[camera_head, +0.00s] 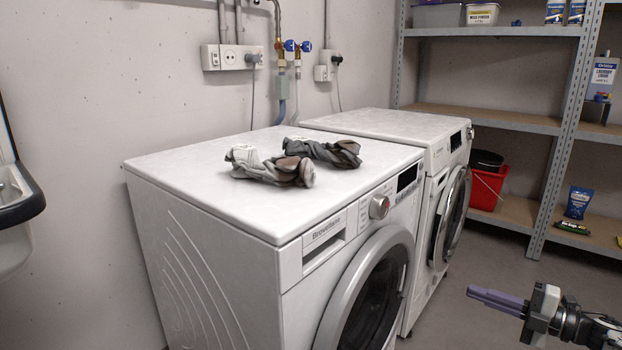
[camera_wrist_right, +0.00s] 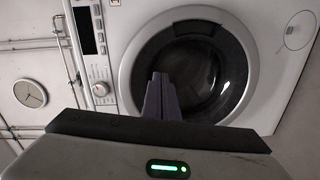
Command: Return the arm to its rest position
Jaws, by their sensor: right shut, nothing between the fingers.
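My right gripper (camera_head: 497,301) is at the lower right of the head view, in free air to the right of the washing machines. It is shut and empty; its closed fingers also show in the right wrist view (camera_wrist_right: 160,97), in front of a machine's round door (camera_wrist_right: 198,70). My left gripper is in neither view. The near white washer (camera_head: 240,207) has its round door (camera_head: 370,290) at the front. A second white machine (camera_head: 385,124) stands beyond it. Crumpled grey-brown clothes (camera_head: 270,167) and a darker bundle (camera_head: 325,152) lie on the near washer's top.
Metal shelving (camera_head: 487,120) stands at the back right, with a red bucket (camera_head: 487,188) and a blue packet (camera_head: 577,203) on its lower shelf. A dark-rimmed basin (camera_head: 22,195) is at the left edge. The floor right of the machines is clear.

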